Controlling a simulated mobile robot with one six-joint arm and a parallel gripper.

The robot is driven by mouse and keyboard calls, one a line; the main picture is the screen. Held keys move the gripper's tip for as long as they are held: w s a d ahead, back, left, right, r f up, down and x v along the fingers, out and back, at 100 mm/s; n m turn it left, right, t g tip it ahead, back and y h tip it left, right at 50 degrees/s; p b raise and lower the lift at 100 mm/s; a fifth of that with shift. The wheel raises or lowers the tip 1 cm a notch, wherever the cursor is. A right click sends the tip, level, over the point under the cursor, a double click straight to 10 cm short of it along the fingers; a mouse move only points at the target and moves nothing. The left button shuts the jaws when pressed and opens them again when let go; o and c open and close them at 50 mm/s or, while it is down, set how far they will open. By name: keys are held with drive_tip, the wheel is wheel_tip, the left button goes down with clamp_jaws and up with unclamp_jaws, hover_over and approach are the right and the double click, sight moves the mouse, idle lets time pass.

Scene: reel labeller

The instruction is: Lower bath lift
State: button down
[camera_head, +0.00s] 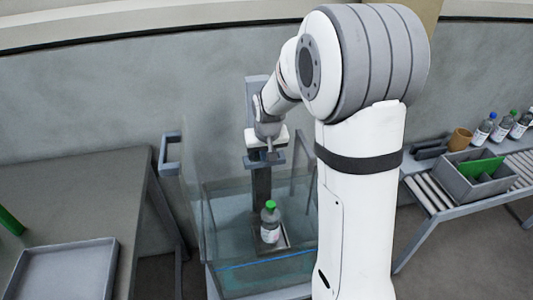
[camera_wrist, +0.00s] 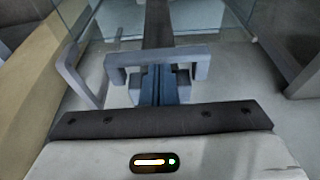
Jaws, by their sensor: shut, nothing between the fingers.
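The bath (camera_head: 215,262) is a clear-walled tank with a blue line low on its front. Inside, the bath lift has a dark upright column (camera_head: 262,190) and a small grey platform (camera_head: 284,243). A bottle with a green cap (camera_head: 270,224) stands upright on the platform; I cannot tell how much of it is under water. The lift's grey bracket-shaped handle (camera_wrist: 190,55) is near the column top. My gripper (camera_head: 268,157) points down at the handle. In the wrist view its fingers (camera_wrist: 160,82) are shut and empty, close against the handle; contact is unclear.
A table with a grey tray (camera_head: 65,270) and a green object (camera_head: 10,222) is at left. At right, a roller conveyor (camera_head: 432,193) carries a grey divided box (camera_head: 475,180), a brown cup (camera_head: 460,139) and several bottles (camera_head: 501,125). A grey side handle (camera_head: 170,153) projects left of the bath.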

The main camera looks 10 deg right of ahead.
drive_tip(key=shift+f, duration=0.25)
wheel_tip(320, 180, down, 9)
drive_tip(key=b, duration=0.7)
